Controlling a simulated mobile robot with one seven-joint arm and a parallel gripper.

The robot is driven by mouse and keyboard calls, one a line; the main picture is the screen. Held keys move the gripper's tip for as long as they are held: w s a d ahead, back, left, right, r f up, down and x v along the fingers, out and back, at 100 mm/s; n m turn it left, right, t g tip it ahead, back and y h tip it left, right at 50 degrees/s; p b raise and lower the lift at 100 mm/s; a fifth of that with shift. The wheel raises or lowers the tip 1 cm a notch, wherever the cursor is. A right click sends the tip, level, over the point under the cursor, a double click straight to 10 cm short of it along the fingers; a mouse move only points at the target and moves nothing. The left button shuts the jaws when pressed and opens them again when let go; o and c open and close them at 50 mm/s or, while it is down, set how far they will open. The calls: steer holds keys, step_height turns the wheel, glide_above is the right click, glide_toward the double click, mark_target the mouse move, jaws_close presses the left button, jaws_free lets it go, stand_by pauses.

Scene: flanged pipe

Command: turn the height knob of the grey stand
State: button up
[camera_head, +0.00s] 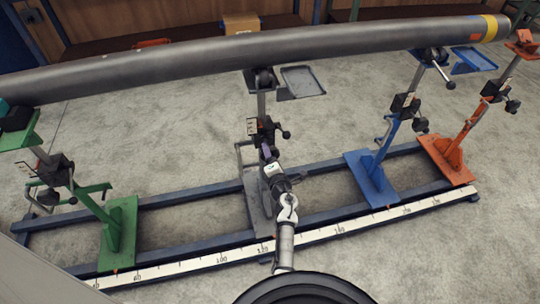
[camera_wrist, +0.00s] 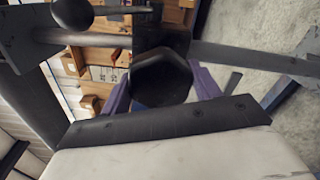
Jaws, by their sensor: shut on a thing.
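The grey stand (camera_head: 261,104) stands in the middle of the head view, under the long dark pipe (camera_head: 230,56). My gripper (camera_head: 267,151) reaches up to the stand's post from the front. In the wrist view a black faceted knob (camera_wrist: 160,80) sits between the two purple fingers of my gripper (camera_wrist: 162,92). The fingers are shut on this knob, one on each side. In the head view my gripper hides the knob. A crank bar with a black ball end (camera_wrist: 72,13) crosses behind the knob in the wrist view.
A green stand (camera_head: 122,228) is at left; a blue stand (camera_head: 372,178) and an orange stand (camera_head: 448,160) are at right. All stand on a blue rail frame with a white scale (camera_head: 200,262). A grey tray (camera_head: 304,81) juts out beside the grey stand's top.

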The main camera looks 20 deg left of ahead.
steer(key=o, duration=1)
steer(key=v, duration=1.4)
steer(key=shift+w, duration=0.1)
